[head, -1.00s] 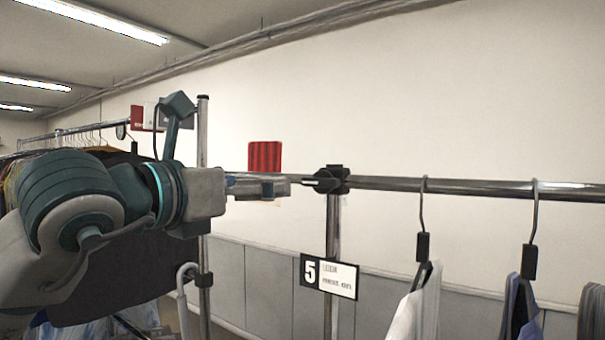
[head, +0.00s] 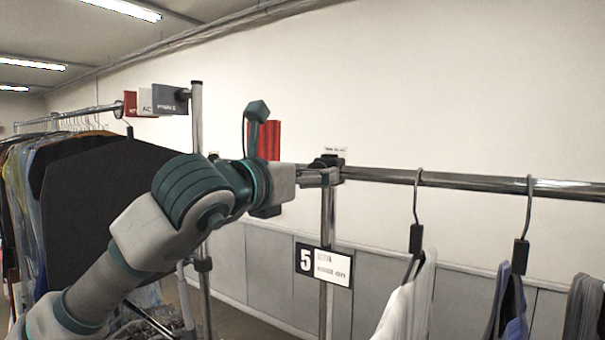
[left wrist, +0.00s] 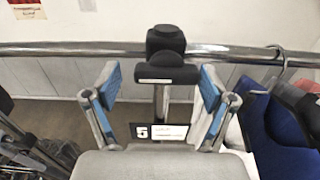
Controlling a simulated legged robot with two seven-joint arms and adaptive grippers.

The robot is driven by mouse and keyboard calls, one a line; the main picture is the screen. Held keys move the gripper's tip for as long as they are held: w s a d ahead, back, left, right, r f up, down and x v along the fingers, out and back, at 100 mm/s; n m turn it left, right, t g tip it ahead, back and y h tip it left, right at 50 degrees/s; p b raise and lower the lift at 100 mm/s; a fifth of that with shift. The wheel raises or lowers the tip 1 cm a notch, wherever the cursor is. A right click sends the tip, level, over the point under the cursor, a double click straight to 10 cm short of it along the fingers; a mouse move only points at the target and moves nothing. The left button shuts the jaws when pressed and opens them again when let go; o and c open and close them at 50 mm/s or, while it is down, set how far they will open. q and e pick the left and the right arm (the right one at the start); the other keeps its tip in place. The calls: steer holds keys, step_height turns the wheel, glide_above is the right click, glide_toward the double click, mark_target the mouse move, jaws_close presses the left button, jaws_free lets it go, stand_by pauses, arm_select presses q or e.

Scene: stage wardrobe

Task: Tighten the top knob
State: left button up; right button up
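The black top knob, a wide dark piece with a pale strip (left wrist: 166,70), sits at the joint of the upright post and the chrome rail in the left wrist view. A black clamp block (left wrist: 165,39) is just beyond it. In the head view the black fitting (head: 329,163) is partly hidden by my left gripper (head: 313,177). In the left wrist view my left gripper (left wrist: 160,84) is open, its blue-padded fingers on either side of the knob with gaps on both sides. No contact shows. My right gripper is not in view.
The chrome rail (head: 460,182) runs right with hanging garments (head: 408,305). A "5" sign (head: 324,265) hangs on the post below the knob. A second post (head: 197,125) and a packed clothes rack (head: 60,165) stand left. Blue clothing (left wrist: 275,145) is right of my gripper.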

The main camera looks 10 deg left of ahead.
arm_select(q)
steer(key=shift+s+d+r, duration=0.1)
steer(key=shift+s+r, duration=0.05)
steer(key=c, duration=0.4)
steer(key=shift+s+d, duration=0.15)
steer(key=shift+d, duration=0.15)
steer(key=shift+c, duration=0.4)
steer(key=shift+a, duration=0.2)
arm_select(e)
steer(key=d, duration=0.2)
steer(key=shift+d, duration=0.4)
